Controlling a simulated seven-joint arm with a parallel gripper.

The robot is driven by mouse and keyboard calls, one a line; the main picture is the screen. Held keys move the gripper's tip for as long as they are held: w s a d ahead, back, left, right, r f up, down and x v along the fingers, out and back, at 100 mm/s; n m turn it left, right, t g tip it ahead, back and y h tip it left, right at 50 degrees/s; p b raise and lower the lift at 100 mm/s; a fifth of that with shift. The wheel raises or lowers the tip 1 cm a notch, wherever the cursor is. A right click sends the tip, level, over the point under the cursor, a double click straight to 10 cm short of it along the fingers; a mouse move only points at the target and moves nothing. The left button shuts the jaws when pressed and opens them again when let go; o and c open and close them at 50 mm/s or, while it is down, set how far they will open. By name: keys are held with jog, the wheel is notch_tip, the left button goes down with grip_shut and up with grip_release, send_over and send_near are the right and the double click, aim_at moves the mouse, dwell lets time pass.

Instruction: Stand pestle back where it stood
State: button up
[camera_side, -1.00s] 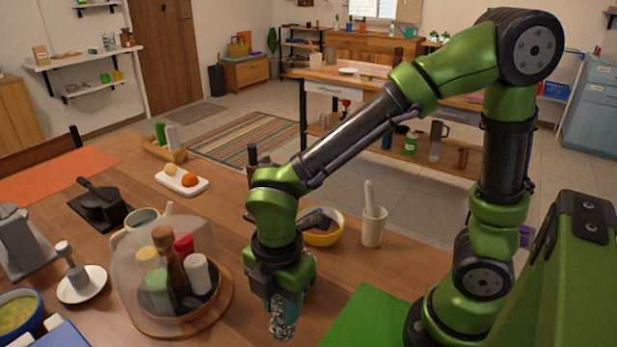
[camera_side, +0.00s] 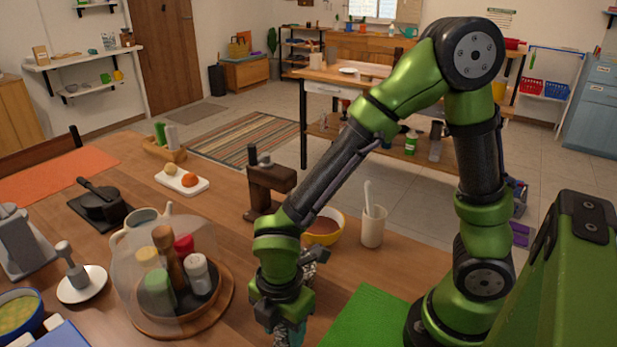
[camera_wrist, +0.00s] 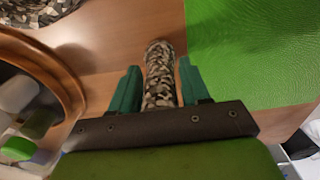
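The pestle (camera_wrist: 160,75) is a speckled grey-and-dark rod. In the side view my gripper (camera_side: 290,335) is low at the bottom edge, right of the domed spice tray, and most of the pestle is hidden or cut off there. A speckled piece (camera_side: 316,256) shows just behind my gripper. A similar speckled shape (camera_wrist: 40,10) is cut off at the wrist view's top left; it may be a mortar.
A round wooden tray (camera_side: 228,300) with spice jars under a clear dome stands left of my gripper. A green mat (camera_side: 372,318) lies to the right. Behind are a yellow bowl (camera_side: 338,238), a white cup (camera_side: 373,232) with a white stick, and a dark wooden stand (camera_side: 262,195).

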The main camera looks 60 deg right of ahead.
jog(key=shift+o, duration=0.8)
notch_tip(320, 180, up, 12)
jog(key=shift+f, duration=0.1)
jog(key=shift+d+r, duration=0.15)
jog(key=shift+r, duration=0.15)
jog(key=d+r+m+t+y, duration=0.1)
jog(key=d+r+m+t, duration=0.2)
jog(key=d+m, duration=0.4)
jog(key=d+r+m+t+y, duration=0.1)
jog(key=d+r+m+t, duration=0.3)
jog(key=m, duration=1.1)
jog(key=s+d, duration=0.1)
jog(key=d, duration=0.2)
jog(key=shift+d, duration=0.2)
